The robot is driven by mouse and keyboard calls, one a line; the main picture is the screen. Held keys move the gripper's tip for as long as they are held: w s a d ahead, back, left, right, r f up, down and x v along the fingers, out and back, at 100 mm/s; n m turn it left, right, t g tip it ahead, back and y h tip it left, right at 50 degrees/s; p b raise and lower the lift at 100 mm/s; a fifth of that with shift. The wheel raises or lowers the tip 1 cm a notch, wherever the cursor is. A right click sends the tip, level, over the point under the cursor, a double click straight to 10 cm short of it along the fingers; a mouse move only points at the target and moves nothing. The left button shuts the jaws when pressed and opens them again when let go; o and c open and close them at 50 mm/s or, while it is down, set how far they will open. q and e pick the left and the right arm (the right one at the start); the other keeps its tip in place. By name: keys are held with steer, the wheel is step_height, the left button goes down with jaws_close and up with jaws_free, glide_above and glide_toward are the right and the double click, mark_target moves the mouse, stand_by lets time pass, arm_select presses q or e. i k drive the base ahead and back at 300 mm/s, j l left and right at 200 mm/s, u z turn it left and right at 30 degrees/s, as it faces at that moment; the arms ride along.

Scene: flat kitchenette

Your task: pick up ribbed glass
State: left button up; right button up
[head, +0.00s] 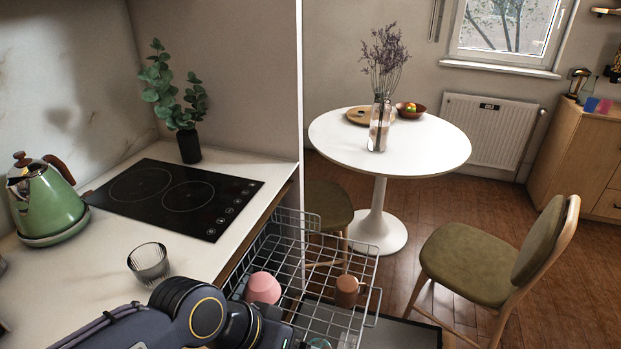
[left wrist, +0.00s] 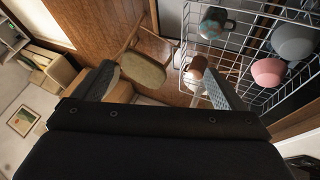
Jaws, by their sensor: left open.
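The ribbed glass (head: 149,262) is a clear, dark-tinted tumbler on the white counter in the head view, left of the wire dish rack. My left arm comes in along the bottom of the head view, just in front of the glass, and its gripper is not visible there. In the left wrist view my left gripper (left wrist: 162,86) is open, its two fingers wide apart with nothing held between them. That view looks toward the rack and the floor, and I do not see the ribbed glass on the counter in it. My right gripper is not in view.
A green kettle (head: 45,200), cooktop (head: 172,196) and potted plant (head: 188,145) stand around the counter.

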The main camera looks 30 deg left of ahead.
mark_target(149, 263)
steer(key=u, duration=2.3)
steer(key=k+l+z, duration=0.1)
steer(key=z, duration=0.35)
steer(key=l+z, duration=0.25)
steer(key=z, duration=0.2)
steer(key=l+z, duration=0.2)
steer(key=z, duration=0.25)
steer(key=u, duration=0.45)
steer(key=k+j+u, duration=0.1)
steer(key=u, duration=0.3)
steer(key=j+u, duration=0.15)
steer(key=u, duration=0.3)
steer(key=i+j, duration=0.15)
steer(key=i, duration=0.1)
